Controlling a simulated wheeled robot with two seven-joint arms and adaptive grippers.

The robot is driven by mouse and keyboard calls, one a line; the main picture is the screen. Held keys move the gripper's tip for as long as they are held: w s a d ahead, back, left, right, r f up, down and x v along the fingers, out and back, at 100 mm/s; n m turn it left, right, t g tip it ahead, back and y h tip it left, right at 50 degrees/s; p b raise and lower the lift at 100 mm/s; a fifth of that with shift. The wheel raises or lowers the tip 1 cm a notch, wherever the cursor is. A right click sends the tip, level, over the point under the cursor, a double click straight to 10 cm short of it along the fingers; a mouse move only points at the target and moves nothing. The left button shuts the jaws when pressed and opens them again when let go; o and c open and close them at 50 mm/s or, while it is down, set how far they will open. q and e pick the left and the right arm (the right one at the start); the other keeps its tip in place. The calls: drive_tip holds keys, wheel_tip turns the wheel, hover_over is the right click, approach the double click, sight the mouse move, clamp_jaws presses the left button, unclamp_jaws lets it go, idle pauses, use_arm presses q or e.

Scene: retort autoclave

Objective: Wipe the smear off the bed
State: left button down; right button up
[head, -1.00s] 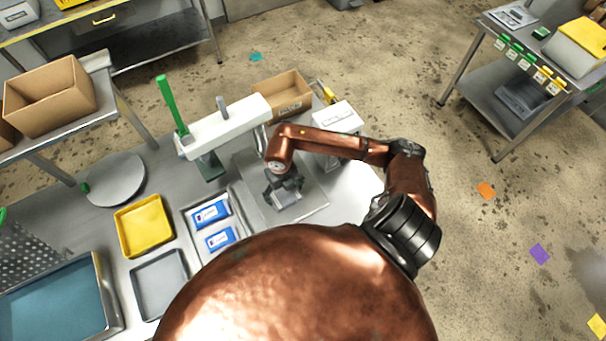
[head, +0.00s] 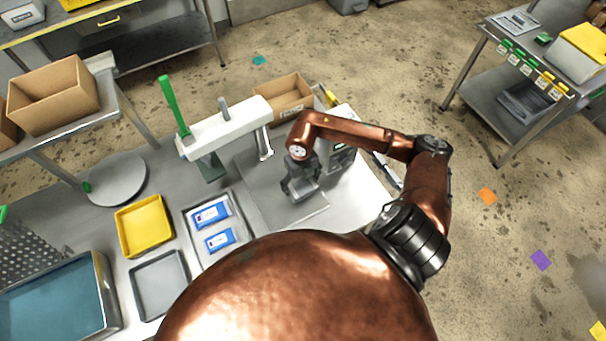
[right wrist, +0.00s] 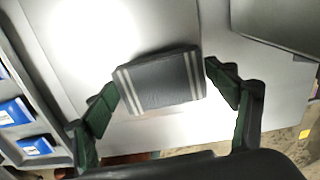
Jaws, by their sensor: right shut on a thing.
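The bed (head: 258,190) is a flat grey metal plate on the steel bench, in front of the white sealing arm (head: 225,128). My right gripper (head: 302,190) is over the right part of the bed, pointing down. No smear shows clearly; the pad and my arm hide part of the plate. My left gripper is not in view.
A tray with two blue-and-white packs (head: 232,258) lies left of the bed, with a yellow tray (head: 145,226) beyond it. A cardboard box (head: 286,98) and a boxy device (head: 342,155) stand behind. The sealing arm has an upright green lever (head: 172,104).

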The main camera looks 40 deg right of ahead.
drive_tip(key=shift+r+p, duration=1.3)
drive_tip(key=shift+r, duration=1.35)
